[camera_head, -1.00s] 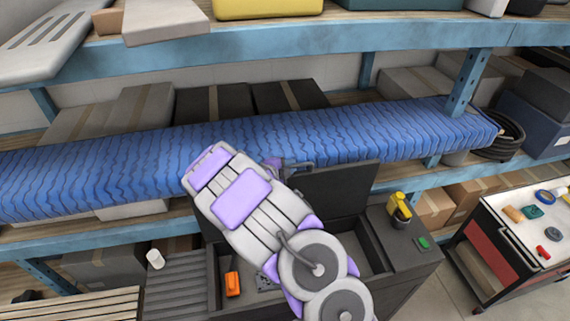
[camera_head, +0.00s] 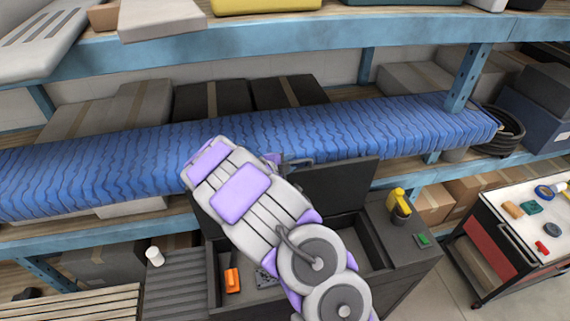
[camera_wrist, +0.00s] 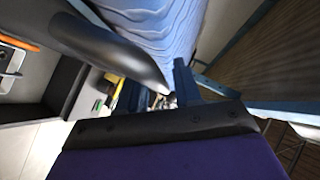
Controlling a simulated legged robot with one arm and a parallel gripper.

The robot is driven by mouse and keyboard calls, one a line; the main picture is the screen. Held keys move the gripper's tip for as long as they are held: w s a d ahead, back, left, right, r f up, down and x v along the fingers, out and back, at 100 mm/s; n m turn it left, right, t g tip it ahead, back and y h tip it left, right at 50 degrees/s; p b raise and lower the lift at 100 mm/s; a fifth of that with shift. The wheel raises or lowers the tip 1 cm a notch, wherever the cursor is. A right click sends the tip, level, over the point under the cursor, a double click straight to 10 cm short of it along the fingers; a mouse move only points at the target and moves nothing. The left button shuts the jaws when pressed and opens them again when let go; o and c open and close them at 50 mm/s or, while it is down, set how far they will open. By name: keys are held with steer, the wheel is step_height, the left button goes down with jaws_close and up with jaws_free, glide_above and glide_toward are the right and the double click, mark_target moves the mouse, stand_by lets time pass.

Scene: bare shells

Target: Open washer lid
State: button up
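The washer (camera_head: 408,245) is a dark grey box with an open basin in the lower middle of the head view. Its dark lid (camera_head: 345,184) stands raised at the back of the basin, near the blue roll. My gripper (camera_head: 297,162) is at the lid's upper left corner, mostly behind my grey and purple arm. In the wrist view, a dark curved finger (camera_wrist: 120,55) reaches toward a dark jaw edge above a purple part. I see nothing clearly held, and contact with the lid cannot be told. My arm hides part of the basin.
A long blue wrapped roll (camera_head: 400,130) lies on the shelf just behind the lid. An orange item (camera_head: 232,280) is at the basin's left. A tool cart (camera_head: 510,235) stands at the right.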

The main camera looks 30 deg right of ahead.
steer(key=b+v, duration=0.1)
steer(key=v, duration=1.6)
steer(key=shift+a, duration=0.25)
steer(key=s+d+f+m+g+y+b, duration=0.25)
steer(key=s+m+b, duration=0.45)
steer(key=s+m, duration=0.4)
steer(key=s+d+f+m+g+y+b, duration=0.15)
steer(key=s+f+m+g+b, duration=0.35)
steer(key=s+m, duration=0.55)
steer(key=s+a+f+m+y+b, duration=0.4)
steer(key=s+a+m+b, duration=0.3)
steer(key=m, duration=0.5)
steer(key=s+a+f+m+y+b, duration=0.4)
steer(key=s+a+f+m+b, duration=0.3)
steer(key=m, duration=0.5)
steer(key=shift+s+a+t, duration=0.15)
steer(key=shift+s+t, duration=0.2)
steer(key=shift+s, duration=0.75)
steer(key=shift+f, duration=0.1)
